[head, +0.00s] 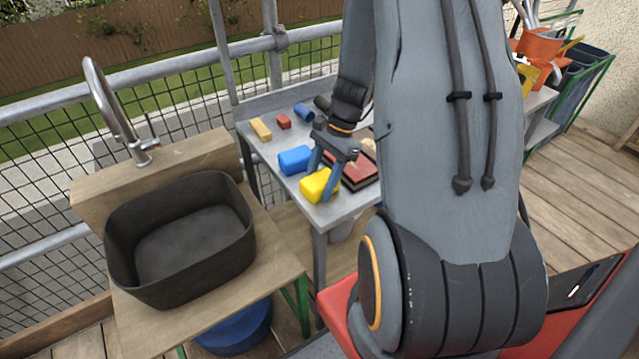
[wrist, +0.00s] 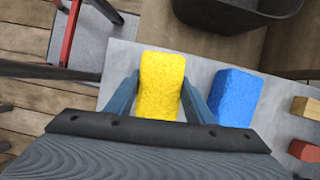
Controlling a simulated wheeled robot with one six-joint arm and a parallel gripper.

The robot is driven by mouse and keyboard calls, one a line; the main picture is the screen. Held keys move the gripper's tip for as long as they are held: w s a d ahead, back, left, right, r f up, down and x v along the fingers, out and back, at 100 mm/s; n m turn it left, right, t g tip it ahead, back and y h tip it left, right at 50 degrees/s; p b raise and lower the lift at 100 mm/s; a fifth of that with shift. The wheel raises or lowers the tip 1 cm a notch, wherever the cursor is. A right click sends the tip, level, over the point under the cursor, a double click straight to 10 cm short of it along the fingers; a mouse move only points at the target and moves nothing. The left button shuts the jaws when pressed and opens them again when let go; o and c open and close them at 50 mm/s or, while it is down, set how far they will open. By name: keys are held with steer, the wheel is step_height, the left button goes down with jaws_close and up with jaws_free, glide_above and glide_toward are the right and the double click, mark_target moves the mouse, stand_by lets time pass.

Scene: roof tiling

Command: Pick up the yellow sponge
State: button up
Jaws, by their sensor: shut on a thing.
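The yellow sponge (head: 316,186) is at the near corner of the grey metal table, and my gripper (head: 326,178) is around it. In the wrist view the yellow sponge (wrist: 161,86) sits between the two blue fingers of my gripper (wrist: 160,98), one on each side. The gripper is shut on the sponge. Whether the sponge touches the table top or is lifted off it, I cannot tell. A blue sponge (head: 295,159) lies just behind it on the table, and it also shows in the wrist view (wrist: 235,97), right of the right finger.
The grey table (head: 262,150) also holds a wooden block (head: 260,129), a red block (head: 284,121), a blue roll (head: 303,111) and dark red tiles (head: 360,172). A black basin (head: 180,240) with a tap (head: 112,105) stands on a wooden bench to the left.

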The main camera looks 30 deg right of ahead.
mark_target(320, 179)
step_height(320, 179, up, 10)
steer(key=shift+r+b, duration=0.25)
steer(key=shift+b, duration=0.55)
steer(key=shift+o, duration=0.9)
steer(key=shift+c, duration=0.6)
